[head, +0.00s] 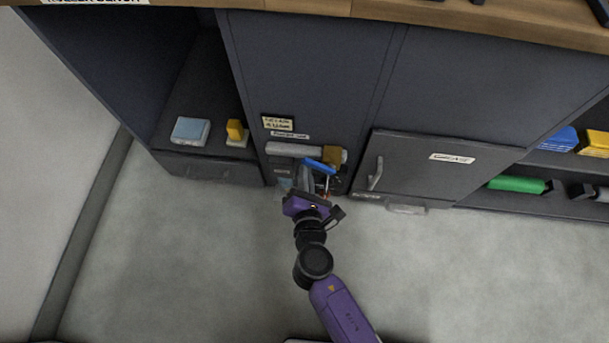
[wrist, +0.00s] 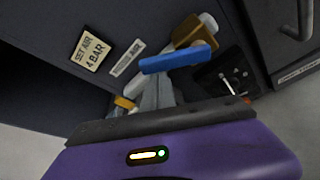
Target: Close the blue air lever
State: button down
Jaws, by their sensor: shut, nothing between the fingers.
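The blue air lever (head: 320,166) is a short bar at the air unit on the dark cabinet front. It lies nearly crosswise in the head view, with its right end a little lower. The blue lever (wrist: 175,60) also shows in the wrist view, just beyond the fingers. My gripper (head: 306,180) is shut and empty, just below and left of the lever in the head view. In the wrist view, the grey fingers (wrist: 157,93) reach up toward the lever's underside. I cannot tell whether they touch it. My gripper hides the lower part of the unit.
A light grey pipe (head: 290,149) and an ochre block (head: 332,154) sit close behind the lever. A "SET AIR 4 BAR" label (wrist: 90,48) is above. A cabinet door with a handle (head: 376,174) stands to the right. An open shelf holds a light blue box (head: 190,131). The floor in front is clear.

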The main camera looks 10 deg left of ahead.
jog(key=m+b, duration=0.1)
jog(key=d+r+m+y+b, duration=0.1)
jog(key=shift+r+m+t+b, duration=0.2)
jog(key=shift+m+t+b, duration=0.1)
jog(key=shift+m, duration=0.1)
jog(key=r+m+b, duration=0.1)
jog(key=d+r+m+t+y+b, duration=0.1)
jog(key=m, duration=0.1)
jog(key=shift+d+b, duration=0.25)
jog(key=shift+b, duration=0.15)
jog(key=shift+a, duration=0.1)
